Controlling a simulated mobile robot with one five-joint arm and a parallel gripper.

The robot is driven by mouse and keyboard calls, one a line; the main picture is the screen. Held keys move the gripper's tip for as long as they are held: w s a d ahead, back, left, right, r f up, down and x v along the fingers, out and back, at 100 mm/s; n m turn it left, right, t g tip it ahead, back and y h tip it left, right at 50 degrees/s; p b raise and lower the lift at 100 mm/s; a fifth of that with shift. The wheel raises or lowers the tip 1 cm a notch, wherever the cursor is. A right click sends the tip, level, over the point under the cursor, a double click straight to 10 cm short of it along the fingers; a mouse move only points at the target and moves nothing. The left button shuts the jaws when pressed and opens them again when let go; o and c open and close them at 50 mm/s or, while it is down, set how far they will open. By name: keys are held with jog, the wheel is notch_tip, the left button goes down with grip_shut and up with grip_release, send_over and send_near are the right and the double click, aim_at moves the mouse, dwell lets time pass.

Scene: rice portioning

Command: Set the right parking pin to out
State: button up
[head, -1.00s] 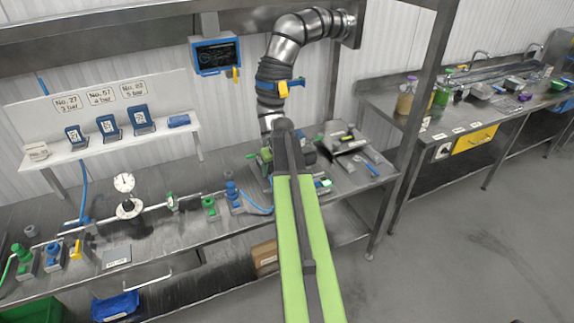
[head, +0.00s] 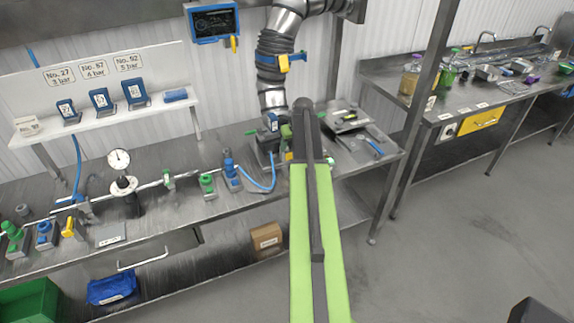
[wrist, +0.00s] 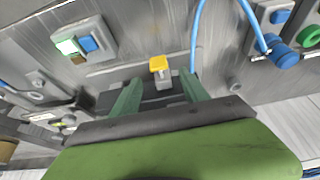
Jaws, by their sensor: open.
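A small yellow-topped pin (wrist: 159,66) stands on a grey metal block, upper middle of the wrist view. I cannot tell for sure whether it is the right parking pin, and no second pin shows clearly. My gripper (wrist: 161,84) is open, its two green fingers pointing at the block, one on either side of the pin. The fingers look apart from the pin, and nothing is between them but the pin's block beyond. In the head view my own arm hides the gripper and most of the fixture (head: 268,140) at the bench's right part.
A button box (wrist: 78,45) with green and blue buttons sits to the pin's left in the wrist view. A blue hose (wrist: 196,35) runs close on its right. In the head view a steel duct (head: 272,80) rises behind the fixture, and a pressure gauge (head: 119,160) stands further left.

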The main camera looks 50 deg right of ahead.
aim_at(287, 154)
jog(key=b+x, duration=0.5)
jog(key=x, duration=0.2)
jog(key=shift+f, duration=0.1)
grip_shut()
jog(key=shift+a, duration=0.15)
dwell(0.9)
